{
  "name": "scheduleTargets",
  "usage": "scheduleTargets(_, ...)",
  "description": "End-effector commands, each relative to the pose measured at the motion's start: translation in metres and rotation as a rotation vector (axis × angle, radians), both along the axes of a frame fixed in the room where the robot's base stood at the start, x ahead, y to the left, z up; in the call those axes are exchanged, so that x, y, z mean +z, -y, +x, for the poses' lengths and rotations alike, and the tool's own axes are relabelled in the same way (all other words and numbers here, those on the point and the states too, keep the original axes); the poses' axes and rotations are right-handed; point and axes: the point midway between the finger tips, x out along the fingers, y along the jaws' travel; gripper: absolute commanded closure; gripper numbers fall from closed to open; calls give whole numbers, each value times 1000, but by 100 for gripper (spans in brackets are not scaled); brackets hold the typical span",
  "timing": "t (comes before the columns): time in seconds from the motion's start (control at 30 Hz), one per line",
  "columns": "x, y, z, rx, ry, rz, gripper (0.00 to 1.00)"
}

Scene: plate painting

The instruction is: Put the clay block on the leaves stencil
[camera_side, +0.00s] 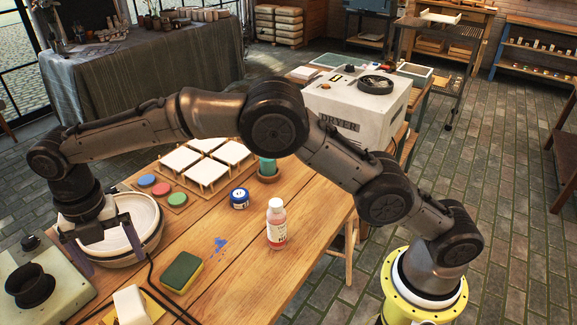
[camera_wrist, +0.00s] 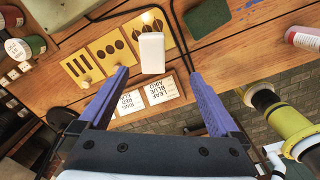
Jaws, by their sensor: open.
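The white clay block (camera_side: 133,305) is at the bottom edge of the side view, with yellow stencil card showing beside it. In the wrist view the block (camera_wrist: 151,53) overlaps the lower part of the right stencil (camera_wrist: 131,30); I cannot tell whether it rests on it. The middle stencil (camera_wrist: 98,51) has dark rounded cut-outs and the left stencil (camera_wrist: 74,71) has bars. The block hides part of the right stencil's cut-outs, so I cannot tell surely which has leaves. My gripper (camera_wrist: 158,74) is open and empty, its purple fingers apart; in the side view it (camera_side: 104,252) is by the round white dish (camera_side: 150,215).
Two lettered cards (camera_wrist: 160,90) lie below the block in the wrist view. A black cable (camera_side: 150,275) runs near the dish. A grey-green machine (camera_side: 40,285) is at left.

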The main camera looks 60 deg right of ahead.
Motion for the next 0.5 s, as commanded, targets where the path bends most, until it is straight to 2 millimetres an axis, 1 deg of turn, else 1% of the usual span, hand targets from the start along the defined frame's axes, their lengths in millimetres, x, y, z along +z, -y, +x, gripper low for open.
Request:
scheduleTargets(0.03,20,17,0,-79,16,13,2)
scheduleTargets(0.07,30,27,0,-135,23,20,2)
scheduleTargets(0.1,45,42,-2,-218,35,32,2)
scheduleTargets(0.17,66,66,-8,-352,50,50,2)
scheduleTargets(0.2,79,83,-13,-441,60,64,2)
scheduleTargets(0.27,97,107,-22,-574,74,85,2)
scheduleTargets(0.3,107,122,-30,-661,82,98,2)
scheduleTargets(0.37,122,145,-42,-792,96,122,2)
scheduleTargets(0.4,131,160,-52,-880,104,139,2)
scheduleTargets(0.47,143,182,-67,-1012,116,166,2)
scheduleTargets(0.5,149,197,-79,-1101,122,184,2)
